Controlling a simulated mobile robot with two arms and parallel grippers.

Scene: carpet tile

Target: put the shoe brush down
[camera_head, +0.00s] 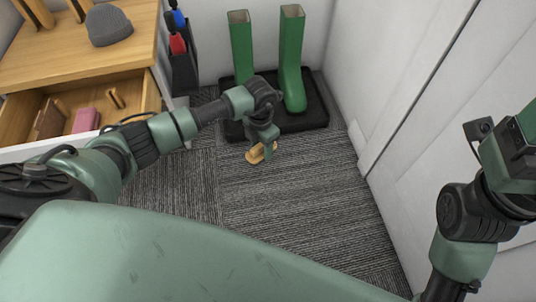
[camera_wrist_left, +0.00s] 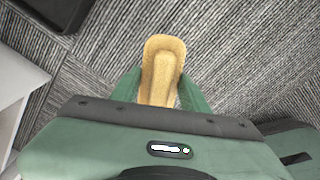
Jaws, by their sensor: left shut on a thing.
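The shoe brush (camera_head: 256,155) has a light tan wooden body. It is in my left gripper (camera_head: 264,146), low over the grey carpet in front of the boot tray. In the left wrist view the brush (camera_wrist_left: 162,62) sticks out between the two green fingers of the gripper (camera_wrist_left: 160,92), which are shut on it. Its near end is hidden by the gripper. I cannot tell whether the brush touches the carpet. My right arm shows at the right edge of the head view, but its fingers are not visible.
Green boots (camera_head: 291,60) stand on a black tray (camera_head: 313,118) at the back. A wooden cabinet (camera_head: 95,68) with an open drawer (camera_head: 150,95) and a grey beanie (camera_head: 108,25) is at left. A white door (camera_head: 400,80) is at right. The carpet (camera_head: 290,210) is clear in front.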

